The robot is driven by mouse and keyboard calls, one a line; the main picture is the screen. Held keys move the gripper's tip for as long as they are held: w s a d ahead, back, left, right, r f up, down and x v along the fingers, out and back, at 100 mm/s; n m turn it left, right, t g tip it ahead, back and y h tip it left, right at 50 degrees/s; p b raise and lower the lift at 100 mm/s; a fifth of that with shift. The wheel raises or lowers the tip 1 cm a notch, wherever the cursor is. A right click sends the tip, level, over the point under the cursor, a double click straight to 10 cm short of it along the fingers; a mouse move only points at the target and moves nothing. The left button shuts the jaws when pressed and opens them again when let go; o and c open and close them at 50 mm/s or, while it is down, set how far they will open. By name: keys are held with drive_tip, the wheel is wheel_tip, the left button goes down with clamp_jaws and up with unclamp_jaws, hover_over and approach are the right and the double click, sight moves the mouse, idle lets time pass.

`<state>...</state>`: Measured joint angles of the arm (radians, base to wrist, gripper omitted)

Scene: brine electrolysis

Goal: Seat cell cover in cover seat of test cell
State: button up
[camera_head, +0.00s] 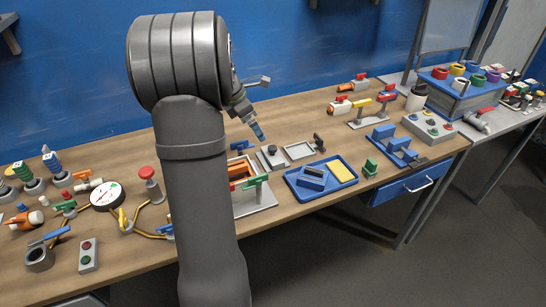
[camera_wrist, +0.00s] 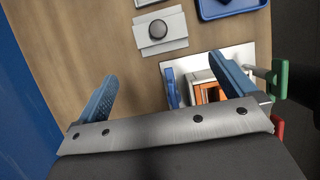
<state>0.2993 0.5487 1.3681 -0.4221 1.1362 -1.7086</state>
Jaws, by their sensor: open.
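A light grey plate with a round dark knob, which looks like the cell cover (camera_head: 271,159), lies on the bench. It also shows at the top of the wrist view (camera_wrist: 170,38). The test cell (camera_head: 240,171), an orange and dark body on a pale base, stands left of and nearer than the plate. In the wrist view the test cell (camera_wrist: 206,94) is partly hidden behind my right finger, and its cover seat is not clear. My gripper (camera_head: 258,132) is above the bench, near the plate. In the wrist view my gripper (camera_wrist: 162,68) has its blue fingers wide apart with nothing between them.
A blue tray (camera_head: 318,190) with a blue block and yellow pad lies to the right. Gauge and valves crowd the left; bare wood lies behind the plate.

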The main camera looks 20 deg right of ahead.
drive_tip(key=shift+v, duration=1.2)
drive_tip(key=shift+c, duration=0.4)
drive_tip(key=c, duration=0.6)
